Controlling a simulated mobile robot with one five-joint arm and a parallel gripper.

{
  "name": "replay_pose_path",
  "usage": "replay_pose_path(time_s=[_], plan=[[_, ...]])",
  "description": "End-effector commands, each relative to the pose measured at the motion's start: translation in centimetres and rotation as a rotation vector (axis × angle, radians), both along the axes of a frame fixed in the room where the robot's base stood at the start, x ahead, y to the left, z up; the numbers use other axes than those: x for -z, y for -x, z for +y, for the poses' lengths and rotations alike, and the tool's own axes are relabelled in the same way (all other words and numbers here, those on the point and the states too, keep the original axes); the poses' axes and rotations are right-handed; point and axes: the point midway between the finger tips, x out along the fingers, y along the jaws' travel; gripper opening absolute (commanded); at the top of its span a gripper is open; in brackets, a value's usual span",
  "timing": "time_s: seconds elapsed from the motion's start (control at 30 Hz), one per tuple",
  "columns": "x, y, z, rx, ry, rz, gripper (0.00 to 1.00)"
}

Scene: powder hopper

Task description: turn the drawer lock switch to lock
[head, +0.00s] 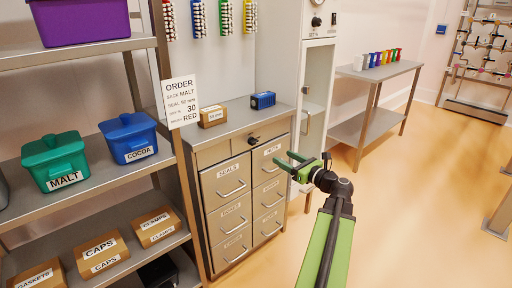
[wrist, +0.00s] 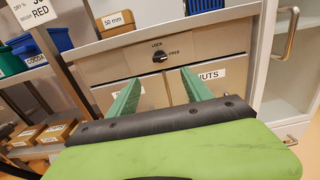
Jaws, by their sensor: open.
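The drawer lock switch (wrist: 160,57) is a black knob on the panel above the drawers, with LOCK printed above it and OPEN at its upper right. A pale mark on the knob seems to lie toward the OPEN side, but it is small. In the head view the switch (head: 254,140) is a dark knob at the top of the drawer cabinet (head: 222,132). My gripper (head: 283,158) is open and empty, in front of the cabinet's right side. In the wrist view its green fingers (wrist: 162,77) are spread below the switch, apart from it.
A box marked 50 mm (head: 212,117) and a blue box (head: 263,100) sit on the cabinet top. A shelf with bins (head: 85,68) is at the left.

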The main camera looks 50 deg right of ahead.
Motion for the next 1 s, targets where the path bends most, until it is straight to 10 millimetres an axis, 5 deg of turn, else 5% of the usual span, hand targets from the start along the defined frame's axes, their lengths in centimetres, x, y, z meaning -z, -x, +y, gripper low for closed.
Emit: replay_pose_path(time_s=[0.6,1.0], plan=[[0.0,-14.5,-1.1,-0.005,0.003,0.002,0.58],[0.0,-16.5,-1.0,-0.004,0.003,0.002,0.58]])
